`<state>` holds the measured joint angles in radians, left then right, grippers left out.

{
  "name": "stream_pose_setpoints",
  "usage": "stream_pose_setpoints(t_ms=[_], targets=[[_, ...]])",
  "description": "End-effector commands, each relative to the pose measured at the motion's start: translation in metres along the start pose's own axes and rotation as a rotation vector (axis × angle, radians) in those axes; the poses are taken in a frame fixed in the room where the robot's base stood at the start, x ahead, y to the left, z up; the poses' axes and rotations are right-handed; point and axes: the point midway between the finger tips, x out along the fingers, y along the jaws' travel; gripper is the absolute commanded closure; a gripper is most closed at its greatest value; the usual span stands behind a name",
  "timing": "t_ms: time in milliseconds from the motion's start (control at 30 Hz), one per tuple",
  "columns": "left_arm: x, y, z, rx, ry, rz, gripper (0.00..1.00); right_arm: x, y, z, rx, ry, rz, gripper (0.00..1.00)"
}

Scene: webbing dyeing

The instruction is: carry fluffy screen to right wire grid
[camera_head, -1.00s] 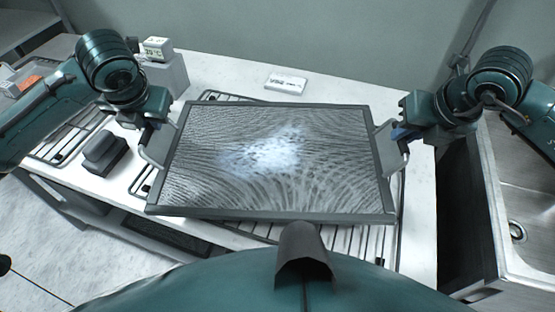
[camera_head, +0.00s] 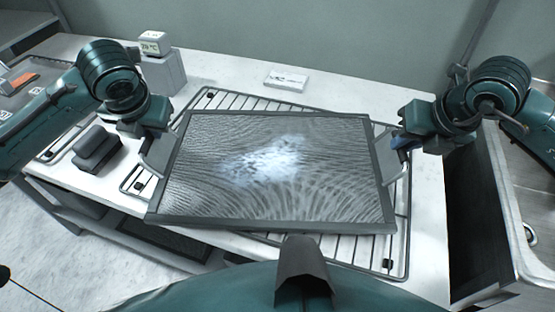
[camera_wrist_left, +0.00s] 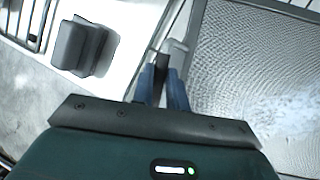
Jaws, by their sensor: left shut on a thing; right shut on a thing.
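The fluffy screen (camera_head: 235,205) is a dark-framed rectangular mesh with a white fluffy patch in its middle. It is over the right wire grid (camera_head: 402,225), whose bars show behind and in front of it. I cannot tell whether they touch. My left gripper (camera_head: 152,140) is shut on the screen's left handle. In the left wrist view, my left gripper (camera_wrist_left: 164,85) has its blue fingers at the handle beside the screen (camera_wrist_left: 245,60). My right gripper (camera_head: 397,143) is shut on the right handle. The screen hides much of the grid.
A dark block (camera_head: 97,148) sits on the white table (camera_head: 330,88) at the left. A temperature display (camera_head: 155,44) stands on a grey box behind it. A small white label block (camera_head: 287,80) lies at the back. A metal sink (camera_head: 518,190) is at the right.

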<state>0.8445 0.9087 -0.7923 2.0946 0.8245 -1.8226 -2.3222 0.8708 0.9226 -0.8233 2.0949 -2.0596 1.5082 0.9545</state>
Motion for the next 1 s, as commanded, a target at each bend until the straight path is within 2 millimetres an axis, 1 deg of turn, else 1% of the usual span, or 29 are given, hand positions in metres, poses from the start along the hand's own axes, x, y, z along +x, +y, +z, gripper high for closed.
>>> stream_pose_setpoints(t_ms=[33, 133, 167, 400, 667, 767, 867, 1000], targets=[[0.005, 0.000, -0.002, 0.001, -0.001, 0.003, 1.00, 0.005, -0.002, -0.001, 0.001, -0.005, -0.001, 1.00], [0.011, -0.002, -0.004, 0.001, -0.001, 0.003, 1.00, 0.010, -0.003, -0.003, 0.001, -0.005, -0.001, 1.00], [0.008, -0.001, -0.004, 0.002, 0.001, 0.003, 0.82, 0.008, -0.003, -0.003, 0.001, -0.003, -0.002, 0.83], [0.008, -0.001, -0.003, 0.001, 0.001, 0.002, 0.63, 0.007, -0.002, -0.003, 0.001, -0.001, -0.001, 0.63], [0.006, -0.002, -0.003, 0.000, 0.000, 0.000, 0.63, 0.007, -0.002, -0.003, 0.000, 0.000, 0.000, 0.63], [-0.002, -0.002, -0.002, 0.000, -0.003, -0.002, 0.63, 0.007, -0.002, -0.003, 0.000, 0.000, 0.000, 0.63], [-0.017, -0.002, -0.002, 0.001, -0.006, -0.002, 0.63, 0.007, -0.002, -0.003, 0.000, 0.000, 0.000, 0.63], [-0.050, -0.002, -0.001, 0.002, -0.008, -0.002, 0.63, 0.007, -0.002, -0.003, 0.000, 0.000, 0.000, 0.63]])
